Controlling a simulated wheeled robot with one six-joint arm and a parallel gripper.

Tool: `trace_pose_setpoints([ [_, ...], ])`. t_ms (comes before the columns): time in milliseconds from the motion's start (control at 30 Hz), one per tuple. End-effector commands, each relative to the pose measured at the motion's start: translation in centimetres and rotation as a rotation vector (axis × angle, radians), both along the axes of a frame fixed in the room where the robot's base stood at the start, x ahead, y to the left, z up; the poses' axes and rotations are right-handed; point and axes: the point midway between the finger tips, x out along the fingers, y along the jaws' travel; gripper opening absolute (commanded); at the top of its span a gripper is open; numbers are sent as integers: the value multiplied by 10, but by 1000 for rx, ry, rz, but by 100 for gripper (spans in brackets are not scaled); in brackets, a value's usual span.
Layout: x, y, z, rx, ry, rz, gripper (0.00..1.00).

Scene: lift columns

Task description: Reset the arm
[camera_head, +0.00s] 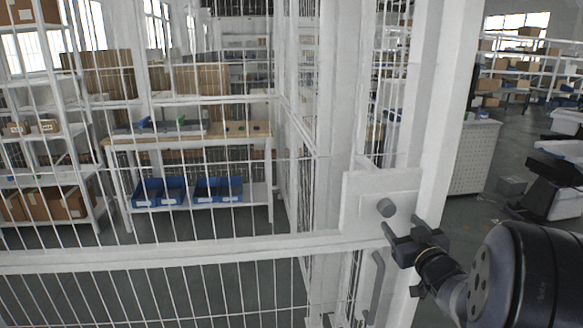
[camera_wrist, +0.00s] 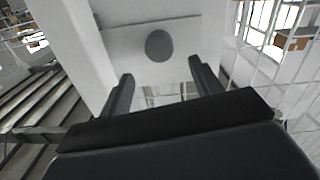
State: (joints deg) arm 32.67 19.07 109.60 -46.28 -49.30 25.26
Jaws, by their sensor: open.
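My gripper (camera_head: 387,228) is at the right of the head view, with my dark arm coming in from the right edge. Its fingers are open and empty. They point at a white plate (camera_head: 350,205) with a round grey knob (camera_head: 386,207) on the white post. In the wrist view the gripper (camera_wrist: 160,85) shows two dark fingers spread apart. The knob (camera_wrist: 159,46) shows beyond and between them, and the fingers are not around it. Whether a fingertip touches the plate, I cannot tell.
A white wire-mesh fence (camera_head: 150,256) fills the left and middle. A grey pull handle (camera_head: 374,290) hangs below the plate. Behind the mesh are a workbench with blue bins (camera_head: 160,192) and shelves with cardboard boxes. Open floor and a white cabinet (camera_head: 474,158) lie to the right.

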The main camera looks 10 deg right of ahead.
Motion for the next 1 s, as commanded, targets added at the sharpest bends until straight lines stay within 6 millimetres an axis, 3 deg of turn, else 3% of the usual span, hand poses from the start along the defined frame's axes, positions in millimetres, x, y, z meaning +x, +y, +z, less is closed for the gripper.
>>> trace_pose_setpoints([
  [400,77,2,0,2,2,2,61],
  [600,76,1,-27,1,4,-1,61],
  [1000,75,1,-31,0,1,0,61],
])
